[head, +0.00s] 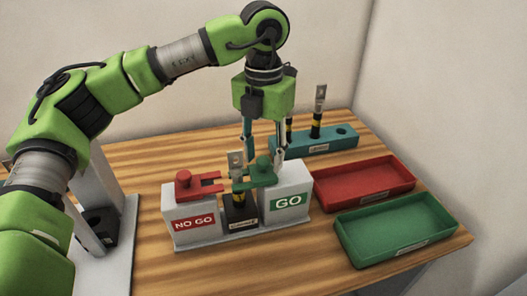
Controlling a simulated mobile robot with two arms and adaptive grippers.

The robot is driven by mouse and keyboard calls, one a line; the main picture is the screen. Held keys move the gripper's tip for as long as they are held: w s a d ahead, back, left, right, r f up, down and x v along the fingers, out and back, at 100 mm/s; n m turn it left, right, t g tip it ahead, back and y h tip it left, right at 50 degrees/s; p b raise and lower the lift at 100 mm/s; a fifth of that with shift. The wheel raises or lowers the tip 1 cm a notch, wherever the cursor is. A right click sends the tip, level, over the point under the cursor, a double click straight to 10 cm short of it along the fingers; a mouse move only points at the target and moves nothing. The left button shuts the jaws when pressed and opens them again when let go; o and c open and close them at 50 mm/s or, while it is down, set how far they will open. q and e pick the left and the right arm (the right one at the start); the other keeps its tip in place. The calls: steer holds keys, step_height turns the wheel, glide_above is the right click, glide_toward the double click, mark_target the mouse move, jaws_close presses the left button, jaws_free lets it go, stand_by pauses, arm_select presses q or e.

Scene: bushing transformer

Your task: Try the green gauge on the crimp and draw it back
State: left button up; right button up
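The green gauge (263,176), a flat fork with a round knob, lies on top of the white GO block (287,187), its prongs pointing left. The crimp is on a cable with a metal lug (236,164), upright in a black holder (240,212) between the two gauge blocks. The prong ends are close to the crimp; I cannot tell whether they touch or surround it. My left gripper (264,160) points down over the green gauge. Its fingers are apart on either side of the knob, with visible gaps. My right gripper is out of view.
A red gauge (188,185) lies on the NO GO block (192,214), left of the crimp. A red tray (364,184) and a green tray (396,230), both empty, are at right. A teal rack (340,138) behind holds banded cables. Table front is clear.

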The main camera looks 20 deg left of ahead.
arm_select(q)
jaws_close()
steer(key=shift+w+d, duration=0.45)
steer(key=shift+d, duration=0.3)
steer(key=shift+w+d, duration=0.5)
steer(key=shift+d, duration=0.2)
steer(key=shift+w+d, duration=0.45)
steer(key=shift+d, duration=0.3)
steer(key=shift+a, duration=0.15)
steer(key=shift+c, duration=0.2)
jaws_free()
steer(key=shift+o, duration=0.2)
steer(key=shift+w+d, duration=0.1)
steer(key=shift+d, duration=0.1)
